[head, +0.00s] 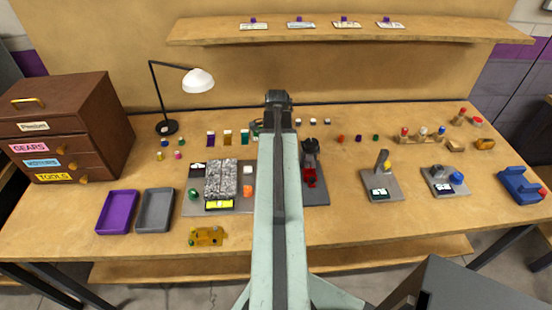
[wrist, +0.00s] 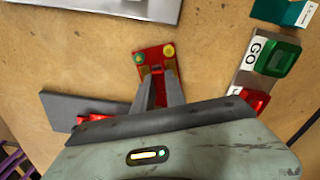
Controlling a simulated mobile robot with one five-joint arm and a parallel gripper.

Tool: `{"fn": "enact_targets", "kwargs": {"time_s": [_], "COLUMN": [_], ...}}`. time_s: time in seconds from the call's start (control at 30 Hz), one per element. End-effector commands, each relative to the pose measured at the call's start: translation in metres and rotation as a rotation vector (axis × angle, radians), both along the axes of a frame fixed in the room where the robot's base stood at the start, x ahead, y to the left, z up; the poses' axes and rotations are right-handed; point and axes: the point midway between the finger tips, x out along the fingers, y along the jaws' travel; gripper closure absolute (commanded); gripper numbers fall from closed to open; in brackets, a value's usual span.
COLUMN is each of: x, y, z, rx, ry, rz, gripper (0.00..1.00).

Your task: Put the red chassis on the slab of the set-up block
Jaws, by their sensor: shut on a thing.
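My gripper (wrist: 157,92) is shut on the red chassis (wrist: 150,55), which sticks out past the fingertips in the wrist view. The chassis carries a green round part and a yellow round part at its far end. In the head view my gripper (head: 310,148) is just right of my arm, with the red chassis (head: 310,178) below it, in front of a dark grey plate (head: 318,197). Whether the chassis touches anything is unclear. I cannot tell which of the grey blocks is the set-up block.
A grey block with a GO label and a green button (wrist: 279,58) lies right in the wrist view. A dark slab (wrist: 60,108) lies left. In the head view, grey stands (head: 372,188) (head: 437,188) and a blue block (head: 520,188) stand right. Bare table lies in front.

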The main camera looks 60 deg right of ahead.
Motion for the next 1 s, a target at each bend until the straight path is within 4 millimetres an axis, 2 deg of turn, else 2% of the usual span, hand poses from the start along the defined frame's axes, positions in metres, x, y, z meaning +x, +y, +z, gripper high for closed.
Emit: {"fn": "enact_targets", "kwargs": {"time_s": [0.17, 0.4, 0.5, 0.63, 1.0], "x": [0.000, 0.001, 0.001, 0.001, 0.005], "y": [0.000, 0.000, 0.000, 0.001, 0.004], "z": [0.026, 0.078, 0.094, 0.101, 0.098], "rx": [0.000, 0.000, 0.000, 0.000, 0.000], "ry": [0.000, 0.000, 0.000, 0.000, 0.000], "rz": [0.001, 0.001, 0.001, 0.001, 0.011], "gripper": [1.00, 1.00, 1.00, 1.00, 1.00]}}
